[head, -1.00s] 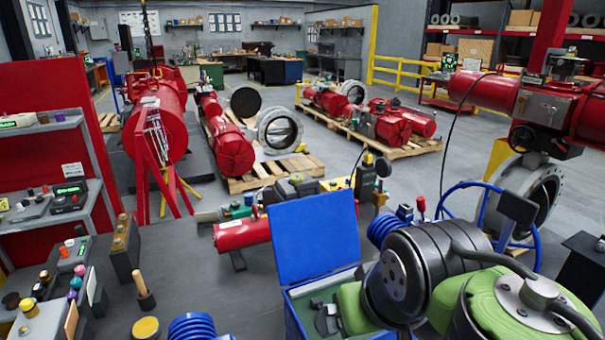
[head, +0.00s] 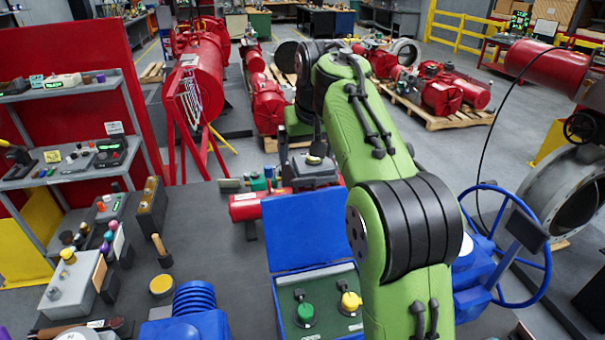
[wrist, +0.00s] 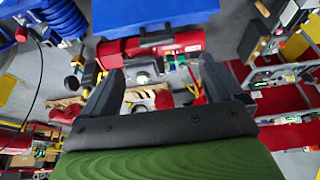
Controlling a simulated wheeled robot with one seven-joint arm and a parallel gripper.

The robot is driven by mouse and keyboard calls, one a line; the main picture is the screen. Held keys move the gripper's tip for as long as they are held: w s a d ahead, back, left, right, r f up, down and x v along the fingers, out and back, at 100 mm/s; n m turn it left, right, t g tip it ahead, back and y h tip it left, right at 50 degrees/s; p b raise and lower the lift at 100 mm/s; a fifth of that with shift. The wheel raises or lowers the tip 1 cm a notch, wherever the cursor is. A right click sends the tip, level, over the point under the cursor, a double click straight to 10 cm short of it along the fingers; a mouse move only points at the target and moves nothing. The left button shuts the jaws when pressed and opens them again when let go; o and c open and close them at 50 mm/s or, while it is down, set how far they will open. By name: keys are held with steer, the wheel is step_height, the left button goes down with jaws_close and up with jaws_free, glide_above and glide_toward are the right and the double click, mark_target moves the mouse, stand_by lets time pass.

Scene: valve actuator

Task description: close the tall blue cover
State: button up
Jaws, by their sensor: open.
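The tall blue cover (head: 308,232) stands upright, open, at the back edge of a blue box (head: 281,318). In the wrist view the cover's blue face (wrist: 150,12) shows along the top edge. My gripper (head: 300,155) hangs fingers down behind and above the cover in the head view, apart from it. In the wrist view my gripper (wrist: 160,68) has its two dark fingers spread wide with nothing between them. Part of the box's right side is hidden behind my arm.
Inside the box are a green knob (head: 305,312) and a yellow knob (head: 350,301). A red cylinder (head: 258,205) lies behind the cover. A blue handwheel (head: 545,240) stands at right, blue ribbed part (head: 195,298) at front left. A grey shelf (head: 75,90) stands at left.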

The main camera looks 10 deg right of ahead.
mark_target(304, 178)
steer(key=x, duration=1)
steer(key=shift+w+d, duration=0.1)
steer(key=shift+d, duration=0.1)
steer(key=shift+w+d+f, duration=0.1)
steer(key=shift+d, duration=0.05)
steer(key=c, duration=1.5)
steer(key=shift+b, duration=0.35)
